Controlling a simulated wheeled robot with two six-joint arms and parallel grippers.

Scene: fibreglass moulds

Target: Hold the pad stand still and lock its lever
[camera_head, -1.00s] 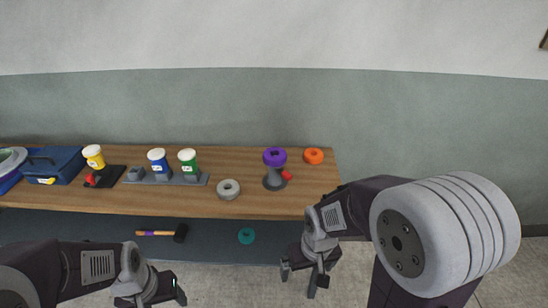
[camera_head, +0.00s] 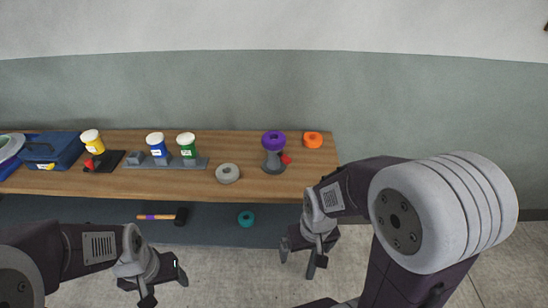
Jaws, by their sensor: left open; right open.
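The pad stand (camera_head: 273,161) stands upright near the right end of the wooden bench, a grey stand with a purple ring-shaped pad (camera_head: 273,141) on top. Its red lever (camera_head: 286,159) sticks out on the right side of the stand. My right gripper (camera_head: 302,261) is open and empty, in front of the bench and lower in the picture than the stand. My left gripper (camera_head: 165,288) is open and empty, further left and in front of the bench. Neither gripper touches the stand.
An orange ring (camera_head: 313,140) lies right of the stand, a grey ring (camera_head: 228,173) to its left. Yellow (camera_head: 92,142), blue (camera_head: 157,146) and green (camera_head: 187,146) containers and a blue box (camera_head: 50,151) stand further left. A mallet (camera_head: 160,217) and teal ring (camera_head: 246,219) lie on the lower shelf.

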